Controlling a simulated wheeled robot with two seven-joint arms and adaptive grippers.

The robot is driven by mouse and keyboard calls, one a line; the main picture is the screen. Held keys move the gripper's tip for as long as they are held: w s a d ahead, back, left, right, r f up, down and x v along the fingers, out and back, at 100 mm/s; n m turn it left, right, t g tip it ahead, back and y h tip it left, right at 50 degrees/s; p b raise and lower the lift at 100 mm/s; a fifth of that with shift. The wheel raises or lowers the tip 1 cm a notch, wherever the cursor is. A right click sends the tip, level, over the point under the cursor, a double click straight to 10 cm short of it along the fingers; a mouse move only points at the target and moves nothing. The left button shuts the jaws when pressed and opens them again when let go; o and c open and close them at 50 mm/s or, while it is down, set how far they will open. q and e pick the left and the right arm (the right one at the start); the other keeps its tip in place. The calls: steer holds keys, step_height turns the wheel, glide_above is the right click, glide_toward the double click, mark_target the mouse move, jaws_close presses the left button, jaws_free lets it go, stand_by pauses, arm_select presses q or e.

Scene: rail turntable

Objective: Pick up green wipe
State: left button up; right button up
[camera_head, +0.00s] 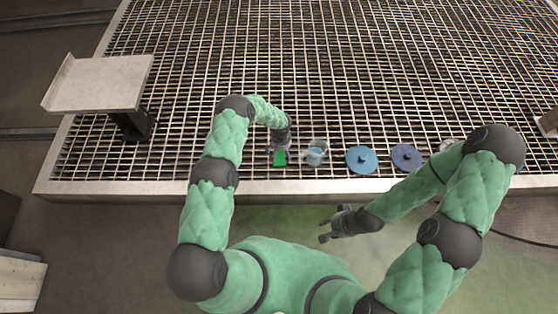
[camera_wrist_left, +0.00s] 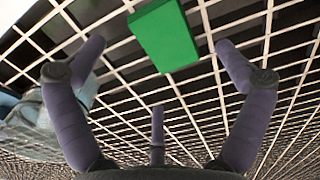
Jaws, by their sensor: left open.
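The green wipe (camera_head: 280,158) is a small bright green block on the metal grating near the platform's front edge. In the left wrist view the green wipe (camera_wrist_left: 165,36) lies ahead of the fingertips, at the top of the picture. My left gripper (camera_head: 279,147) is over the grating right at the wipe. Its purple-grey fingers (camera_wrist_left: 160,62) are spread apart with nothing between them; they do not appear to touch the wipe. My right gripper (camera_head: 326,224) is in front of the platform edge, with its fingers seemingly apart and nothing visible in them.
A clear cup or jug (camera_head: 315,152) stands just right of the wipe. A blue disc (camera_head: 361,160) and a purple-blue disc (camera_head: 406,157) lie further right. A pale raised plate (camera_head: 100,84) stands at the left. The grating behind is clear.

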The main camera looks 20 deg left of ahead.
mark_target(282, 158)
arm_select(q)
steer(key=shift+w+d+f+b, duration=0.1)
steer(key=shift+f+b, duration=0.7)
steer(key=shift+f, duration=0.55)
steer(key=shift+w+f+b, duration=0.1)
steer(key=shift+f+b, duration=0.65)
steer(key=shift+f, duration=0.6)
steer(key=c, duration=0.8)
